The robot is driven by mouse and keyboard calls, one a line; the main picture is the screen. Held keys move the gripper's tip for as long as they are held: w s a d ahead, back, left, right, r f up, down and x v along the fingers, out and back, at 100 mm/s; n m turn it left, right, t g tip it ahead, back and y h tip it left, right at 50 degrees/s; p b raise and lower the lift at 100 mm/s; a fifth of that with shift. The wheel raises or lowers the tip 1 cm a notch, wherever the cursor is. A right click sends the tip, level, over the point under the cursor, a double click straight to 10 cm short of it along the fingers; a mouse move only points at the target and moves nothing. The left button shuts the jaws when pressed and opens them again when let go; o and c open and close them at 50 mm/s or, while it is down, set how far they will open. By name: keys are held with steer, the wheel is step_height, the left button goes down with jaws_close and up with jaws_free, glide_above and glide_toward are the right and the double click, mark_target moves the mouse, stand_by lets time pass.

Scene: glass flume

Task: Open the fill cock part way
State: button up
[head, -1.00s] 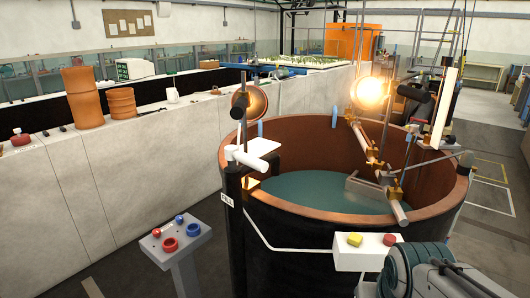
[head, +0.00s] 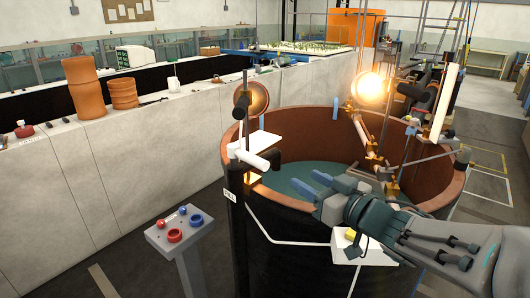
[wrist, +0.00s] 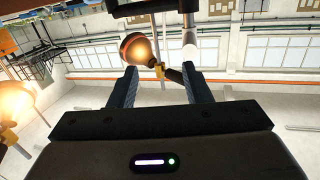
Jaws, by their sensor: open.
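The fill cock (head: 250,158) has a white lever with a dark end, low on the near left rim of the round tank (head: 340,125). A black post below it carries a white FILL label (head: 230,196). My gripper (head: 303,182) is over the tank's near side, right of the cock and apart from it, fingers pointing left. The gripper is open and empty. In the wrist view its two fingers (wrist: 159,72) stand apart; a white cylinder (wrist: 188,42) shows beyond the right finger, but I cannot tell whether it belongs to the cock.
A round lamp (head: 252,98) stands above the cock, and a lit lamp (head: 370,88) is on the tank's right side. A white box with a yellow button (head: 350,235) lies below my arm. A pedestal with red and blue knobs (head: 180,228) stands at front left.

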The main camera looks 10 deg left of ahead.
mark_target(254, 160)
steer(key=w+a+y, duration=0.1)
steer(key=w+a, duration=0.1)
steer(key=a, duration=0.2)
steer(key=w+a+n+g+p, duration=0.1)
steer(key=w+a, duration=0.1)
steer(key=a, duration=0.2)
steer(key=w+a+g+y, duration=0.1)
steer(key=w+a, duration=0.1)
steer(key=a, duration=0.3)
steer(key=shift+w+a+r+y+p, duration=0.1)
steer(key=shift+w+r+y+p, duration=0.05)
steer(key=shift+r+y+p, duration=0.2)
jaws_close()
